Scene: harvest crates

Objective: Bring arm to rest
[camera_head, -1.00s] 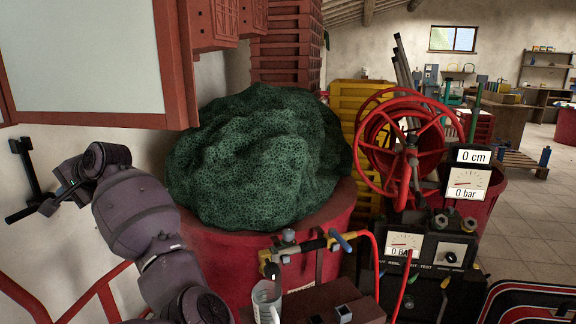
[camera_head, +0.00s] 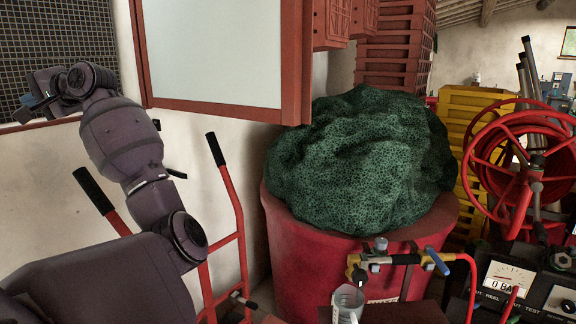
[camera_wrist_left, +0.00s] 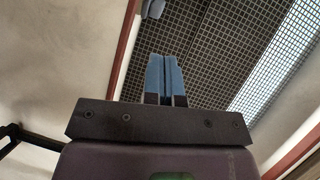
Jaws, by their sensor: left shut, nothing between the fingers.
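My left arm comes in from the lower left of the head view and is raised, bent toward the upper left. My left gripper (camera_head: 36,95) is at the far left in front of a dark mesh panel and the white wall. In the left wrist view, its blue fingers (camera_wrist_left: 165,78) are together with nothing between them, against the mesh. My right arm and gripper are not in view.
A red hand truck (camera_head: 235,190) leans near the wall beside my arm. A red tub (camera_head: 310,255) holds a green net heap (camera_head: 360,160). A framed white panel (camera_head: 215,50) hangs above.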

